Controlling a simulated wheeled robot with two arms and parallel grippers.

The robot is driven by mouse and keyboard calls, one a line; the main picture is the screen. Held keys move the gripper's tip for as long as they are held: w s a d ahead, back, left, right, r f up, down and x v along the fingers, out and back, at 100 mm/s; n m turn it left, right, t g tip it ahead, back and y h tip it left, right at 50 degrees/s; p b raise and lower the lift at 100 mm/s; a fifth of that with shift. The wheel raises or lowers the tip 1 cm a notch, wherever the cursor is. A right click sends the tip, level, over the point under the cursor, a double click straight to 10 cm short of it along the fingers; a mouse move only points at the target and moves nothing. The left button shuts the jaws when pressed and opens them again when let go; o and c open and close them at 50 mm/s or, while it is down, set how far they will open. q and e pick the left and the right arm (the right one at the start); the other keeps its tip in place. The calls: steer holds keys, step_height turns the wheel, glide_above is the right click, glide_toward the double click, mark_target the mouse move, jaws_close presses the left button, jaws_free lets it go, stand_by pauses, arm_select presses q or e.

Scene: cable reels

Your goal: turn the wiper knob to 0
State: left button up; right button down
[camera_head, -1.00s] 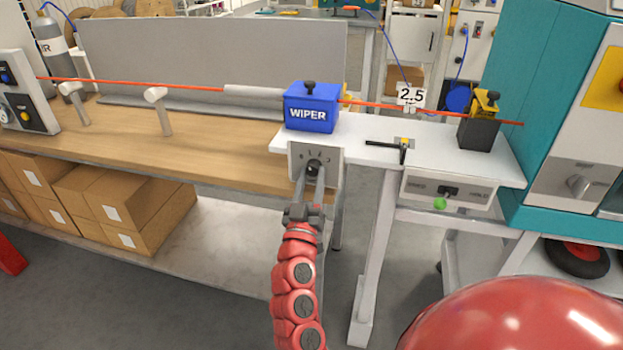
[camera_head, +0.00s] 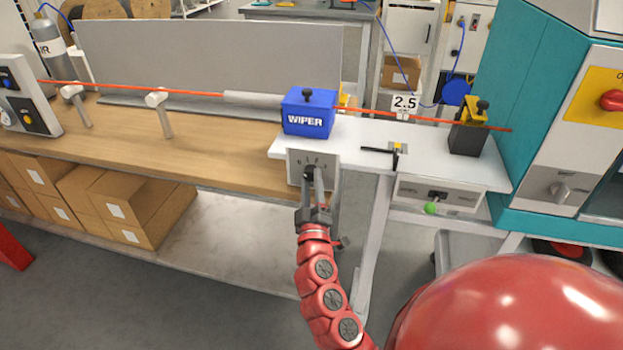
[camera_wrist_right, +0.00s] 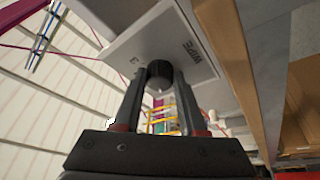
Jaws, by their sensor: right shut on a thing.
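The wiper knob (camera_wrist_right: 160,73) is a small black dial on a white plate (camera_head: 296,169), below the blue WIPER box (camera_head: 308,113). In the head view the plate carries small marks around the knob, too small to read surely. My right gripper (camera_head: 314,180) is shut on the knob, its two fingers on either side of it. In the right wrist view the fingers (camera_wrist_right: 160,85) hold the knob, and the plate shows a "3" and part of the word WIPE. The knob's pointer is hidden. My left gripper is in neither view.
A red cable (camera_head: 190,92) runs through the box to a black clamp block (camera_head: 467,140). A teal machine (camera_head: 522,110) stands at far right. Cardboard boxes (camera_head: 125,208) sit under the bench.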

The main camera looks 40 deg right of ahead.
stand_by(0.4)
steer(key=shift+c, duration=2.3)
jaws_free()
steer(key=shift+a, duration=0.1)
steer(key=b+v, duration=0.1)
steer(key=v, duration=1.6)
steer(key=shift+s, duration=0.2)
steer(key=shift+w+f, duration=0.1)
